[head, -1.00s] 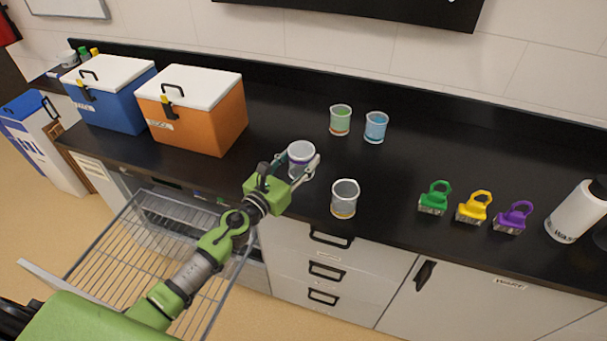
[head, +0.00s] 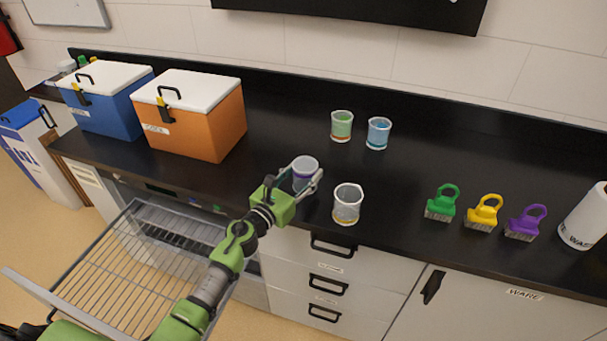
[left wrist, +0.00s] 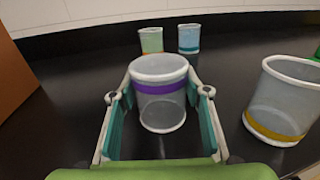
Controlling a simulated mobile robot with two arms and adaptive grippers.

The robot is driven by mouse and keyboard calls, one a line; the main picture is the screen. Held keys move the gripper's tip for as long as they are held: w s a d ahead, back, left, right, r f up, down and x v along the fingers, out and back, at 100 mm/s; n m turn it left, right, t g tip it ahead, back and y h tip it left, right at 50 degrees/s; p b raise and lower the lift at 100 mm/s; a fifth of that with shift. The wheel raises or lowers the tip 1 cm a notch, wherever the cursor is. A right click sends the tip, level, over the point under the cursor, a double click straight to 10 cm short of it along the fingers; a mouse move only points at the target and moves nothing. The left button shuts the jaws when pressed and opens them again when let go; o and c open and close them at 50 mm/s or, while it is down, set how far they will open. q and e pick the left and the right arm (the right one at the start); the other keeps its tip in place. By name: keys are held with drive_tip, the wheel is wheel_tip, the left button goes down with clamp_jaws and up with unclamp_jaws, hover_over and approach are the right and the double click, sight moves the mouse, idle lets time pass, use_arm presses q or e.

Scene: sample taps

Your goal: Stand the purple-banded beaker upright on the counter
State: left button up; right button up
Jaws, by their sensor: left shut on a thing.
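The purple-banded beaker (head: 304,172) is at the counter's front part in the head view, held between the fingers of my left gripper (head: 307,182). In the left wrist view the beaker (left wrist: 160,95) stands upright, mouth up, with a purple band below its rim. The left gripper's fingers (left wrist: 159,115) are shut on its two sides. Its base looks to be at or close to the counter (head: 280,130); I cannot tell if it touches. My right gripper is not in view.
A yellow-banded beaker (head: 347,205) stands close on the right. Green (head: 342,126) and blue (head: 378,134) beakers stand behind. Several brushes, such as the green one (head: 441,204), are farther right. An orange cooler box (head: 200,120) stands left. A wire rack (head: 130,265) juts out below the counter.

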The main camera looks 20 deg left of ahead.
use_arm(q)
drive_tip(key=shift+f, duration=0.2)
drive_tip(key=o, duration=1)
